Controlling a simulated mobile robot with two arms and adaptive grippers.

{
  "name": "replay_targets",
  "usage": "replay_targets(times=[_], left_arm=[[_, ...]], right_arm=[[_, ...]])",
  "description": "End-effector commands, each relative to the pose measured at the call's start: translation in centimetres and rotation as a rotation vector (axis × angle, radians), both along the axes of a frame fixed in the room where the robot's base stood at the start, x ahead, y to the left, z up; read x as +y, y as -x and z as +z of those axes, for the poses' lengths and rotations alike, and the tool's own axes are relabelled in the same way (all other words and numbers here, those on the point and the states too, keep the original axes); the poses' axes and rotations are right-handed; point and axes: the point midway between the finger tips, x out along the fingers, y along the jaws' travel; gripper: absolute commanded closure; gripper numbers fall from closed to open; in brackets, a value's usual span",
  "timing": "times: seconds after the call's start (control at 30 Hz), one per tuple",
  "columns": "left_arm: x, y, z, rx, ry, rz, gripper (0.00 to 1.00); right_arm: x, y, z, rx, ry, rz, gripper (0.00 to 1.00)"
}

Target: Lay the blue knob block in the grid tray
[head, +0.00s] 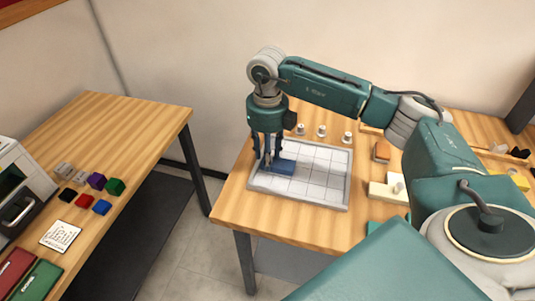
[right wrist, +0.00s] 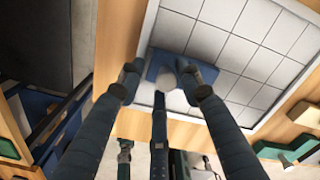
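The blue knob block (head: 285,168) lies flat in the left part of the grid tray (head: 327,206), over its white squares. In the right wrist view the blue block (right wrist: 163,62) shows under the fingers, with its pale knob (right wrist: 176,101) partly hidden. My right gripper (head: 268,163) points down over the block. In the right wrist view its fingers (right wrist: 157,80) are spread around the knob, with gaps showing between them and it. My left gripper is not in view.
Pale knobs (head: 322,131) stand behind the tray. A second table (head: 140,125) at the left holds small coloured cubes (head: 97,181) and a machine (head: 20,185).

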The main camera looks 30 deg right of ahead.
Motion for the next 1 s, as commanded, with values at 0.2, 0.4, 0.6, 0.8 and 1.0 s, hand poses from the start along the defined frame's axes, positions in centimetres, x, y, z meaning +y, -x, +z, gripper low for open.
replay_targets(times=[0.2, 0.4, 0.6, 0.8, 1.0], left_arm=[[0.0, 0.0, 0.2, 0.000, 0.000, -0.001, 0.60], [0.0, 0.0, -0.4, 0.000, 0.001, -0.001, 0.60], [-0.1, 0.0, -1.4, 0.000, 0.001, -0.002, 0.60], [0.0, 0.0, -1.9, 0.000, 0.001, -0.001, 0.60], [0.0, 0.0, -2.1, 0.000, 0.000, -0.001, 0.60]], right_arm=[[0.0, 0.0, 0.2, 0.001, 0.001, 0.000, 0.65], [0.0, -0.1, 2.4, -0.004, -0.001, -0.001, 0.65], [0.0, -0.2, 6.8, -0.005, 0.000, 0.000, 0.65], [0.0, -0.1, 10.5, -0.003, 0.000, 0.000, 0.65], [0.0, 0.0, 12.2, 0.000, 0.000, 0.000, 0.65]])
